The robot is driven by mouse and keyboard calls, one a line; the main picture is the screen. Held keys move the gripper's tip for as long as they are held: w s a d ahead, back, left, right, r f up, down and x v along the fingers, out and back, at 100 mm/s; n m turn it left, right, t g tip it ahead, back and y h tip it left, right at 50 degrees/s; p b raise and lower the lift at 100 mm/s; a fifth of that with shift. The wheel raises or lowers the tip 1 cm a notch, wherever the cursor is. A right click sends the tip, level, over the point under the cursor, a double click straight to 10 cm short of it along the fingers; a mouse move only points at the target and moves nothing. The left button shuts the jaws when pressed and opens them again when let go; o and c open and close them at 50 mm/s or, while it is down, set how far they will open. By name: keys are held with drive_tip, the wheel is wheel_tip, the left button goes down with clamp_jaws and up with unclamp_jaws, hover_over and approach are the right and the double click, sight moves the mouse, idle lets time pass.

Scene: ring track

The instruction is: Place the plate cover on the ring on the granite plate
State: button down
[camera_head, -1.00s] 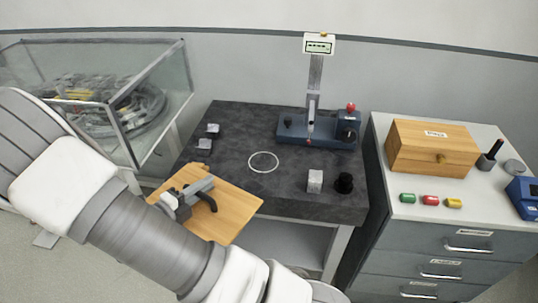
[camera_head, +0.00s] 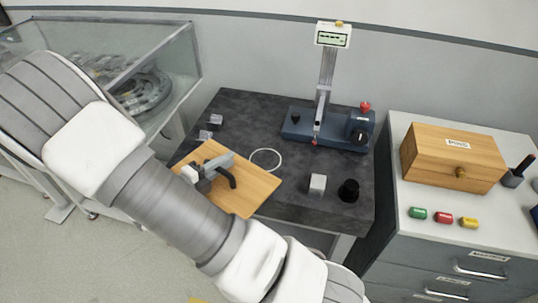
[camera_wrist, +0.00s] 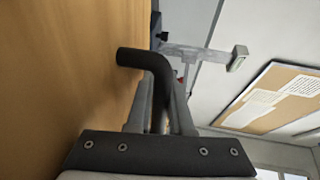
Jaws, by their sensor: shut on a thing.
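The plate cover is a flat wooden board (camera_head: 248,190) with a black bent handle (camera_wrist: 148,58). My gripper (camera_head: 222,174) is shut on that handle; its fingers also show around the handle in the wrist view (camera_wrist: 160,110). In the head view the board overlaps the front-left part of the dark granite plate (camera_head: 235,110); I cannot tell how high above it. The white ring (camera_head: 265,150) is marked on the granite. Its near-left edge meets the board's far edge in the head view, and a little of it may be hidden.
A gauge stand (camera_head: 325,130) stands at the back of the granite. A grey block (camera_head: 318,184) and a black cylinder (camera_head: 348,191) stand at the front right, small clear blocks (camera_head: 215,122) at the left. A glass case (camera_head: 150,85) is left, a drawer cabinet (camera_head: 420,245) right.

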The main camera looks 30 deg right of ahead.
drive_tip(key=b, duration=0.1)
hover_over(269, 153)
wheel_tip(269, 153, down, 3)
drive_tip(key=shift+b, duration=0.3)
drive_tip(key=shift+f+b, duration=0.3)
drive_tip(key=shift+f, duration=1.65)
drive_tip(key=shift+f, duration=0.15)
drive_tip(key=c, duration=0.8)
unclamp_jaws()
drive_tip(key=shift+f, duration=0.1)
